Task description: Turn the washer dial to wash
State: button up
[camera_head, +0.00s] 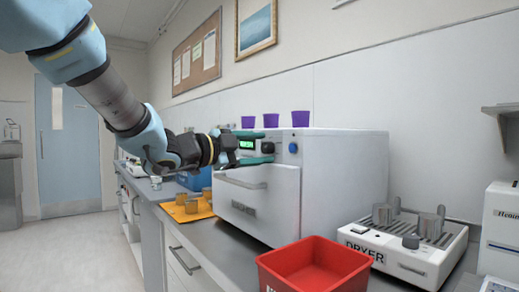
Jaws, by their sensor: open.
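The washer (342,185) is a large white box on the counter, with a drawer-like front, a handle and a dark label that is hard to read. Its upper panel has a lit green display (247,145), a dark round dial (267,147) and a blue knob or button (293,148) to the right. My gripper (269,146) is open in front of this panel, one finger above and one below the dark dial's level. I cannot tell whether the fingers touch it. The dial's pointer and its setting are too small to read.
A red bin (313,268) and a dryer (402,243) with metal cups are at the right front. A yellow tray (183,215) with several small cups and a blue bin (190,180) lie to the left. The floor at left is clear.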

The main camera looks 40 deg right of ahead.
jog(key=a+b, duration=0.1)
jog(key=a, duration=0.9)
jog(key=shift+w+a, duration=0.3)
